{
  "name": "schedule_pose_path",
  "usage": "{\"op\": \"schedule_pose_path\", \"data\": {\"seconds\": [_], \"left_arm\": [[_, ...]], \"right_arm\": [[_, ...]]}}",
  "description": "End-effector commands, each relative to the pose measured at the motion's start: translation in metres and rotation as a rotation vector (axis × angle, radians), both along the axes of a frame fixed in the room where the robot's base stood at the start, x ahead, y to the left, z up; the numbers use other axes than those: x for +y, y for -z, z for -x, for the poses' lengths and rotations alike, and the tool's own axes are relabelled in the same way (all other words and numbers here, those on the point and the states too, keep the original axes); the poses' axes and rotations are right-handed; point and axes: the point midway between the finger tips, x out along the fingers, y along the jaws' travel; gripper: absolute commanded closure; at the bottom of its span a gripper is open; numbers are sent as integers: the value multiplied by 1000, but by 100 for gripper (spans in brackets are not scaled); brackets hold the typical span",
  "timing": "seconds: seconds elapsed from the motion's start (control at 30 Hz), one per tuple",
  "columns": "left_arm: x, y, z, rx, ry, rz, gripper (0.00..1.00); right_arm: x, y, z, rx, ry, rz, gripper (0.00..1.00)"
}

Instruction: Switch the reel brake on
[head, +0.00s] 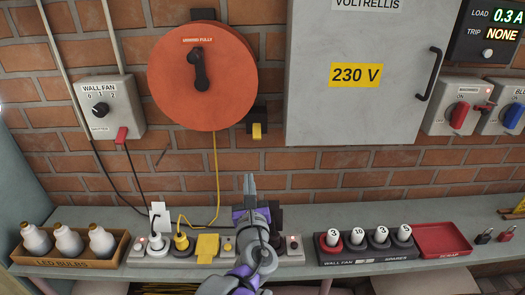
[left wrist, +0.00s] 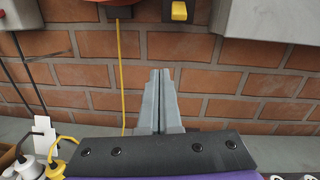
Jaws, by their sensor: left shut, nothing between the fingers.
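The orange cable reel (head: 203,76) hangs on the brick wall, with a black crank on its face and a yellow cord running down from it. A small black fitting with a yellow lever (head: 257,131) sits at the reel's lower right; I take it to be the reel brake. The lever also shows at the top of the left wrist view (left wrist: 179,11). My left gripper (head: 249,182) is shut and empty, pointing at the wall below the yellow lever and apart from it. I cannot tell the lever's on or off setting. My right gripper is out of view.
A grey cabinet (head: 355,119) marked 230 V is right of the lever. The wall fan switch (head: 108,108) is at left. The shelf below holds a bulb tray (head: 75,263), a power strip (head: 191,254), a fuse rack (head: 365,257) and a red scrap tray (head: 441,251).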

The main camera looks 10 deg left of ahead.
Motion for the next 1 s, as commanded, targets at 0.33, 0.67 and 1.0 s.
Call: {"op": "schedule_pose_path", "data": {"seconds": [0.33,0.67,1.0], "left_arm": [[-16,-4,-9,0,38,-133,100],[-12,-5,-20,-1,35,-130,100],[7,-12,-84,-1,34,-130,100]], "right_arm": [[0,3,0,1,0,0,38],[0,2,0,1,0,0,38],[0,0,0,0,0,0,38]]}}
